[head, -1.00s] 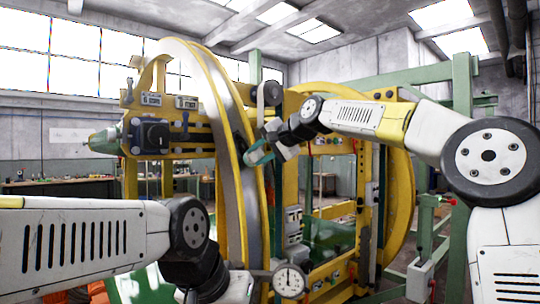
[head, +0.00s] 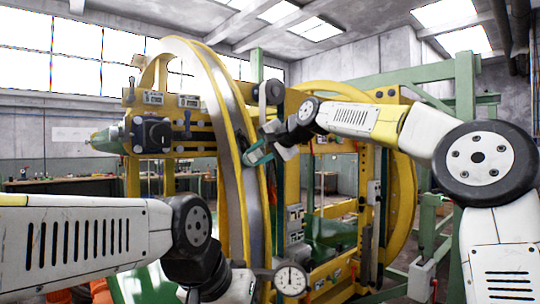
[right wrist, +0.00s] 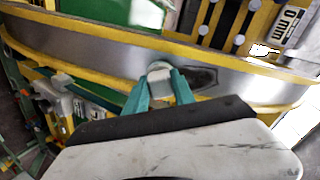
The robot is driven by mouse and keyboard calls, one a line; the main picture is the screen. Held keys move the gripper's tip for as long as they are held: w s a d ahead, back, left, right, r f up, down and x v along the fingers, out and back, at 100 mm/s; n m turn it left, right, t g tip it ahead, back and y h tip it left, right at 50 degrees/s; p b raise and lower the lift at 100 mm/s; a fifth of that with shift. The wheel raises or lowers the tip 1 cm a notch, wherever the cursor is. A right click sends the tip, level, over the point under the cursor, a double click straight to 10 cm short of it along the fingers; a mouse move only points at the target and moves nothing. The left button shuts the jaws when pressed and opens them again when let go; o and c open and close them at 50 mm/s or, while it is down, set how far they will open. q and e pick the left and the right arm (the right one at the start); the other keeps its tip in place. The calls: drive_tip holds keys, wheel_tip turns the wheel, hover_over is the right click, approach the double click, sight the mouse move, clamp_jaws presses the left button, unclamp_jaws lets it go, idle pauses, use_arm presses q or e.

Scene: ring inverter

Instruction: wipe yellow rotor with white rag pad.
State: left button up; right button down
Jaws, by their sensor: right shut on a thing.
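The yellow rotor (head: 254,200) is the large upright ring with yellow rims and a grey metal band. The band also crosses the right wrist view (right wrist: 95,45). My right gripper (head: 254,155) has teal fingers and is at the ring's right side. In the right wrist view, the gripper (right wrist: 160,78) is shut on the white rag pad (right wrist: 157,66), which shows at the fingertips against the band. I cannot tell how firmly it touches. A dark patch (right wrist: 204,78) lies on the band just right of the pad.
A yellow frame with a second ring (head: 405,205) stands behind on the right. A green post (head: 464,90) rises at the right. A workbench (head: 60,184) is at the far left.

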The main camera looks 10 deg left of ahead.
drive_tip(key=shift+w+a+f, duration=0.1)
drive_tip(key=shift+w+a, duration=0.05)
drive_tip(key=shift+a, duration=0.05)
drive_tip(key=shift+w+a+r, duration=0.15)
drive_tip(key=shift+a+r, duration=0.05)
drive_tip(key=shift+r, duration=0.45)
drive_tip(key=shift+w+a+r, duration=0.1)
drive_tip(key=shift+a+r, duration=0.05)
drive_tip(key=shift+r, duration=0.45)
drive_tip(key=shift+w+a+r, duration=0.15)
drive_tip(key=shift+a+r, duration=0.05)
drive_tip(key=shift+r, duration=0.45)
drive_tip(key=shift+w+a+r, duration=0.2)
drive_tip(key=shift+a+r, duration=0.1)
drive_tip(key=shift+r, duration=0.35)
drive_tip(key=shift+w+a+r, duration=0.15)
drive_tip(key=shift+a+r, duration=0.1)
drive_tip(key=shift+r, duration=0.35)
drive_tip(key=shift+w+r, duration=0.1)
drive_tip(key=shift+r, duration=0.25)
